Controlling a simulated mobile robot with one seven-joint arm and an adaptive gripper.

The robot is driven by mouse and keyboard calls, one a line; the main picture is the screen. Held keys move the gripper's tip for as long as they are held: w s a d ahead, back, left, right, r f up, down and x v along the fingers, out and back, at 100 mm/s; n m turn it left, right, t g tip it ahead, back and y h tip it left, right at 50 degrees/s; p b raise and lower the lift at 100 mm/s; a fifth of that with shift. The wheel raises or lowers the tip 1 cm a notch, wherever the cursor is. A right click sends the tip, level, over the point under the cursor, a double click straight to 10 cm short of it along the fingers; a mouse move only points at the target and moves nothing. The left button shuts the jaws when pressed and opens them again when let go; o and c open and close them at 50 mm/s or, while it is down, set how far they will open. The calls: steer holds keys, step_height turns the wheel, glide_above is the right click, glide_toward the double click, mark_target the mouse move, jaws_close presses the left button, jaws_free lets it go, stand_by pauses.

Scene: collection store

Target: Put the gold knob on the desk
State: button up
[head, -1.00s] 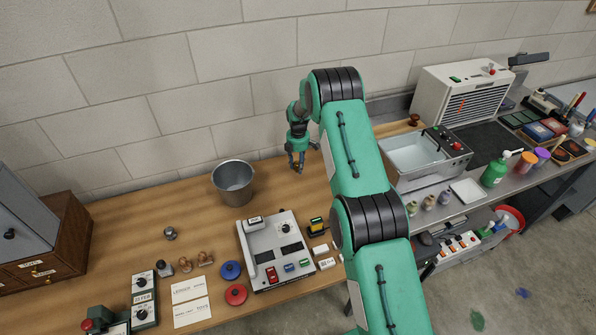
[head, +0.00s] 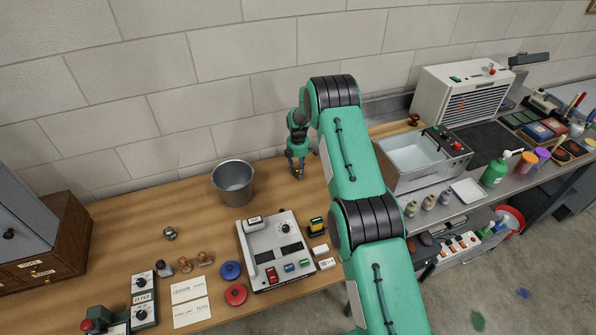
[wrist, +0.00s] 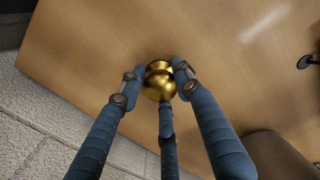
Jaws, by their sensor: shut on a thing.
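The gold knob (wrist: 158,82) sits between the fingers of my gripper (wrist: 157,78) in the wrist view. The fingers are shut on it, with the wooden desk top (wrist: 210,45) behind it. In the head view my gripper (head: 298,173) points down just over the back of the desk (head: 130,225), near the wall. The knob is hardly visible there, mostly hidden by the fingers. I cannot tell whether the knob touches the desk.
A grey metal bucket (head: 233,183) stands left of my gripper. A grey console (head: 275,250) with switches lies in front. A small metallic knob (head: 170,233) and several wooden-handled stamps (head: 205,258) are farther left. The desk between bucket and left cabinet is clear.

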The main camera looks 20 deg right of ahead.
steer(key=shift+f, duration=0.1)
steer(key=o, duration=1.3)
steer(key=shift+r+p, duration=0.4)
steer(key=shift+r, duration=5.75)
